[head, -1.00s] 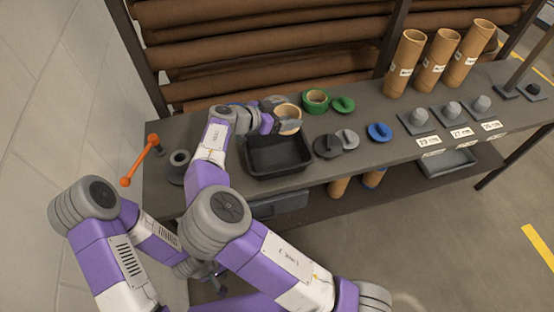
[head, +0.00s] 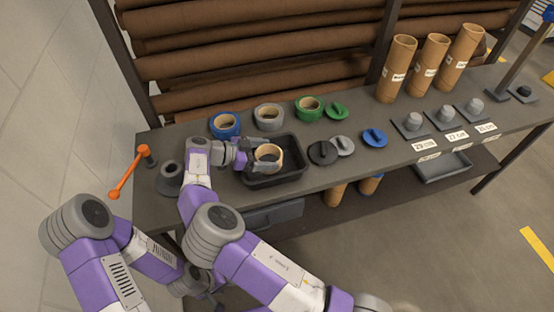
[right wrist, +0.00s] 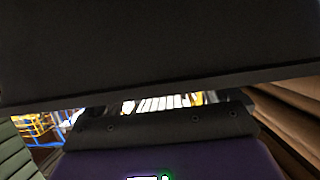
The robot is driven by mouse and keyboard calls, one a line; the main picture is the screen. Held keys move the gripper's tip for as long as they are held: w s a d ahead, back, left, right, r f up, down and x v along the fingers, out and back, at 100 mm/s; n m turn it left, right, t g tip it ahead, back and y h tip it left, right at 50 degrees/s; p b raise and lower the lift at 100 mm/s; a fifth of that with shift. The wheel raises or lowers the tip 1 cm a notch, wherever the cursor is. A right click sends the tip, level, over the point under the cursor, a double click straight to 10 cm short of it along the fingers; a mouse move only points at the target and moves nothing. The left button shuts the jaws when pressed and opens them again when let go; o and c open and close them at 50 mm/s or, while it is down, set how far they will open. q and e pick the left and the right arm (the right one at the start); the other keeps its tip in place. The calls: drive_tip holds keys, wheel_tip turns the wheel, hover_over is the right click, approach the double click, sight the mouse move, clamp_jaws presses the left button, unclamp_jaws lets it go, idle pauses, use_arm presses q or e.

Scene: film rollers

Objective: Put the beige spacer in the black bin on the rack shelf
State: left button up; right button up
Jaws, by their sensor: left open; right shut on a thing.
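The beige spacer (head: 269,150), a tan ring with a dark hole, is in my right gripper (head: 264,157), over the black bin (head: 295,178). The bin is an open black tray on the grey bench top. My right gripper is shut on the ring's side. I cannot tell whether the ring touches the bin floor. My left gripper (head: 211,300) is low at the bottom of the head view, below the bench front, partly hidden by my arm links. The right wrist view shows mostly a dark surface, and the spacer cannot be made out there.
Blue (head: 225,125), grey (head: 268,116) and green (head: 309,108) rings stand behind the bin. Round lids (head: 322,153) lie to its right. Tall brown tubes (head: 428,68) stand at the right.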

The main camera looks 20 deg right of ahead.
drive_tip(key=shift+f, duration=0.85)
drive_tip(key=x, duration=0.1)
drive_tip(key=b+x, duration=0.1)
drive_tip(key=x, duration=0.2)
drive_tip(key=shift+d+r, duration=0.2)
drive_tip(key=shift+r, duration=0.1)
drive_tip(key=shift+f, duration=0.2)
drive_tip(key=o, duration=0.8)
drive_tip(key=p+v, duration=0.1)
drive_tip(key=v, duration=1.1)
drive_tip(key=shift+r, duration=0.1)
